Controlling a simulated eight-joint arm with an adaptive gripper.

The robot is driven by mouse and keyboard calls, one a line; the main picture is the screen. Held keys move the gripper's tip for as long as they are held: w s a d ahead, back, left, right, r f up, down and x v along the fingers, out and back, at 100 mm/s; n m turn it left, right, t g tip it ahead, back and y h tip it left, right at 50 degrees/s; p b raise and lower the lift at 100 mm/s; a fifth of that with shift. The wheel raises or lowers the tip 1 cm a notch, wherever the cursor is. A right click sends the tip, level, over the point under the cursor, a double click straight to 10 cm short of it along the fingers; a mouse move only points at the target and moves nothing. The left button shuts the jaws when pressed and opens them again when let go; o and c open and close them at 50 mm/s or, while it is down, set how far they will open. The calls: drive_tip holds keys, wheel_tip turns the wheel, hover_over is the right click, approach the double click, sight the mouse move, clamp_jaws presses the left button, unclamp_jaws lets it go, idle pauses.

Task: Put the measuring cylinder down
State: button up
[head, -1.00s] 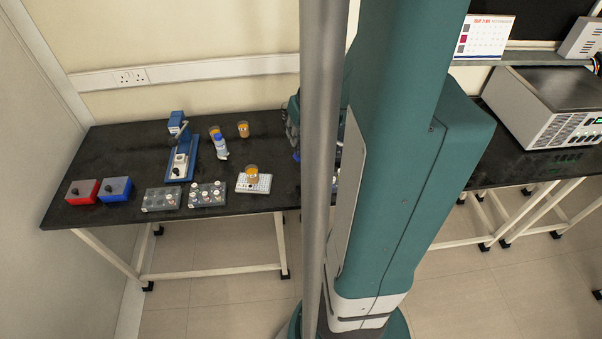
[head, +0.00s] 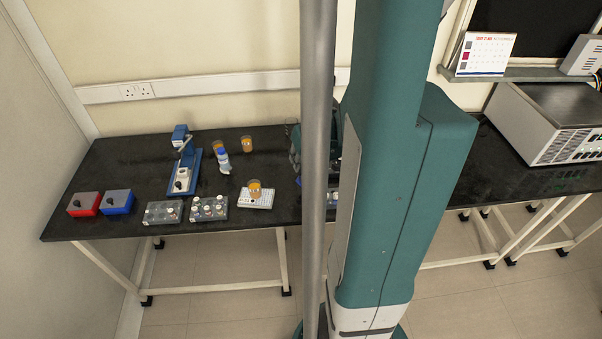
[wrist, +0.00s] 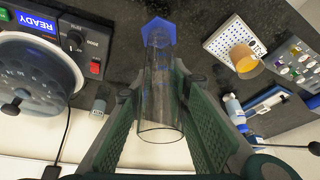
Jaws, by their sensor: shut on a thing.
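The measuring cylinder (wrist: 160,95) is a clear tube with a blue hexagonal base, seen in the middle of the wrist view. My gripper (wrist: 160,105) is shut on it, with a green finger pad on each side. The blue base (wrist: 158,30) is at the far end, over the black bench top; I cannot tell whether it touches the bench.
A device with a READY screen (wrist: 38,22) stands left in the wrist view. A white perforated block with an orange beaker (wrist: 243,57) is at the right, beside a blue-capped bottle (wrist: 233,107). The black bench (head: 120,165) also holds red and blue boxes (head: 84,204).

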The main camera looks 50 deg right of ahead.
sight(307, 158)
drive_tip(key=shift+f, duration=0.7)
drive_tip(key=shift+f+b, duration=0.5)
drive_tip(key=shift+f, duration=1.6)
drive_tip(key=shift+f, duration=0.2)
drive_tip(key=o, duration=0.9)
drive_tip(key=shift+r, duration=0.3)
drive_tip(key=shift+p+v, duration=1.2)
drive_tip(key=shift+v, duration=4.7)
